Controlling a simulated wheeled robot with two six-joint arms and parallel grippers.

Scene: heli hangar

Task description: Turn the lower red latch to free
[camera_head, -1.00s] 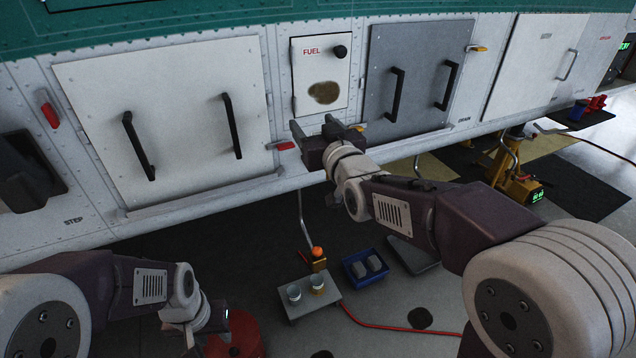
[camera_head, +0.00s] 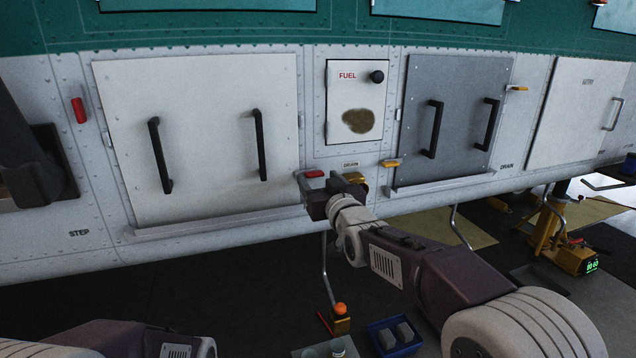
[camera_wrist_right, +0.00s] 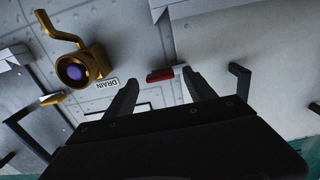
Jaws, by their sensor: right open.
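The lower red latch (camera_head: 315,173) is a small red bar on the fuselage skin, at the lower right corner of the large white panel (camera_head: 205,95). In the right wrist view the red latch (camera_wrist_right: 160,75) lies crosswise between the fingertips in the picture; contact cannot be made out. My right gripper (camera_head: 335,183) is open beside and just below the latch in the head view, and its two fingers show apart in the wrist view (camera_wrist_right: 163,80). A second red latch (camera_head: 78,110) sits higher up, left of the panel. My left gripper is out of frame.
A brass drain fitting (camera_wrist_right: 78,68) sits close beside the right gripper. A yellow latch (camera_head: 391,163) and the grey panel (camera_head: 455,110) are to the right. The FUEL door (camera_head: 354,95) is above. A blue bin (camera_head: 395,338) stands on the floor below.

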